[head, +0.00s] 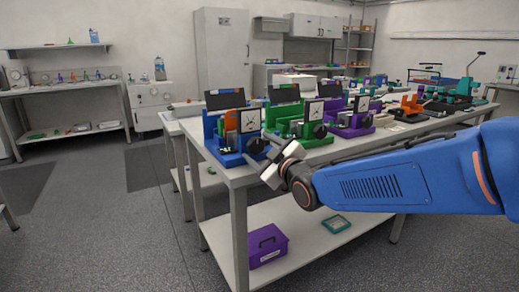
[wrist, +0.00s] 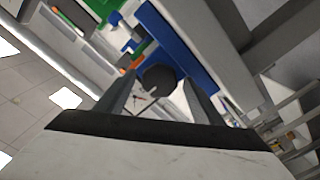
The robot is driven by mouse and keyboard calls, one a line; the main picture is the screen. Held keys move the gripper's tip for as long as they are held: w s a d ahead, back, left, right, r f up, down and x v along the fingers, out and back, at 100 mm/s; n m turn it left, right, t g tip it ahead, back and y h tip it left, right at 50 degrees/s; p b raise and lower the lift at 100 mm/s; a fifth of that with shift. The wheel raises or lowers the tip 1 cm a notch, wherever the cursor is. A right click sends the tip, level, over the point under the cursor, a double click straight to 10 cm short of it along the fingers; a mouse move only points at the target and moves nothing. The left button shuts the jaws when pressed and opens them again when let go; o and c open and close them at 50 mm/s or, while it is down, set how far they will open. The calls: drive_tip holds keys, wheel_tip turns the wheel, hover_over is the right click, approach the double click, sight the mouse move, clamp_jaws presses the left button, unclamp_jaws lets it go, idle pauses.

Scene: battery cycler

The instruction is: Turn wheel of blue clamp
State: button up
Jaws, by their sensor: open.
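The blue clamp (head: 228,158) stands at the near left corner of the long bench. Its dark wheel (head: 256,146) faces my gripper. A square white dial plate (head: 249,120) is above the wheel, with an orange part behind it. My gripper (head: 270,160) is at the bench edge, close to the wheel. In the wrist view, the open fingers of my gripper (wrist: 159,90) point at the wheel (wrist: 158,80), which appears between their tips. I cannot tell whether they touch it. The blue clamp's body (wrist: 183,47) lies beyond, tilted in this view.
A green clamp (head: 292,125) and a purple clamp (head: 350,122) stand to the right along the bench (head: 234,175). A purple toolbox (head: 268,246) and a green tray (head: 335,224) sit on the lower shelf. The floor left of the bench is clear.

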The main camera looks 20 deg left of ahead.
drive_tip(key=c, duration=1)
drive_tip(key=shift+c, duration=0.2)
drive_tip(key=m, duration=0.3)
drive_tip(key=shift+m, duration=2.3)
drive_tip(key=o, duration=1)
